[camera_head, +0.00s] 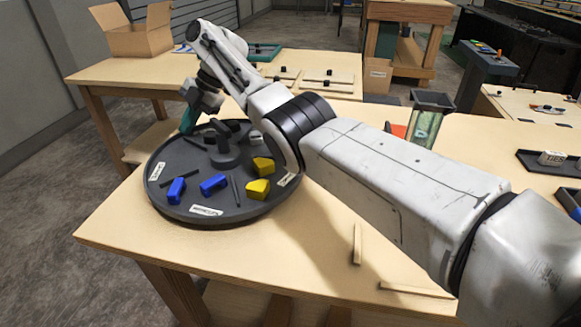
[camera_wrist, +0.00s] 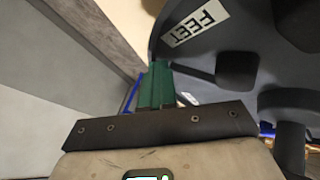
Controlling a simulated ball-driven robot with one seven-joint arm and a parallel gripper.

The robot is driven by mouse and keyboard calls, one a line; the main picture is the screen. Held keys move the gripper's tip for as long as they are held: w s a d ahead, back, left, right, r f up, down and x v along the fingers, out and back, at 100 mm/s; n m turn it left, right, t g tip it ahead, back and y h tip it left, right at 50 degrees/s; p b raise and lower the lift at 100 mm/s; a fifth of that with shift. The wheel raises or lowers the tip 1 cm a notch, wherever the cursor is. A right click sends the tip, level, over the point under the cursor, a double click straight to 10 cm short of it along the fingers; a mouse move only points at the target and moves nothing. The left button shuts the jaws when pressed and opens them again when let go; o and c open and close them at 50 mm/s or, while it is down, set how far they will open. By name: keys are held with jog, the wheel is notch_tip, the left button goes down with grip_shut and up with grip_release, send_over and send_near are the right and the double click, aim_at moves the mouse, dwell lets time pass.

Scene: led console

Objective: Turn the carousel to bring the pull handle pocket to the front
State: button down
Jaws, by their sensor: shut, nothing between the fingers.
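The carousel (camera_head: 222,212) is a round dark grey tray with a low rim, a central hub (camera_head: 225,158) and thin dividers. Two blue pieces (camera_head: 213,184) lie in its front and front-left part, and two yellow pieces (camera_head: 258,187) on the right. Dark pieces lie towards the back, partly behind my arm. I cannot tell which piece is the pull handle. My gripper (camera_head: 188,122), with green fingers, is shut and empty at the back-left rim. In the wrist view the fingers (camera_wrist: 156,84) are beside the carousel edge, near a "FEET" label (camera_wrist: 197,28); contact is unclear.
The wooden table (camera_head: 130,225) carries the carousel near its left edge. Thin wooden strips (camera_head: 357,243) lie at the front. A clear greenish container (camera_head: 427,118) stands behind my arm. A cardboard box (camera_head: 135,35) sits on the back table. A black tray (camera_head: 550,163) is at right.

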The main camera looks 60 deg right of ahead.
jog(key=shift+a+f, duration=0.25)
jog(key=shift+f, duration=0.25)
jog(key=shift+r, duration=0.1)
jog(key=p+v, duration=0.1)
jog(key=v, duration=1)
jog(key=shift+r, duration=0.3)
jog(key=shift+w, duration=0.15)
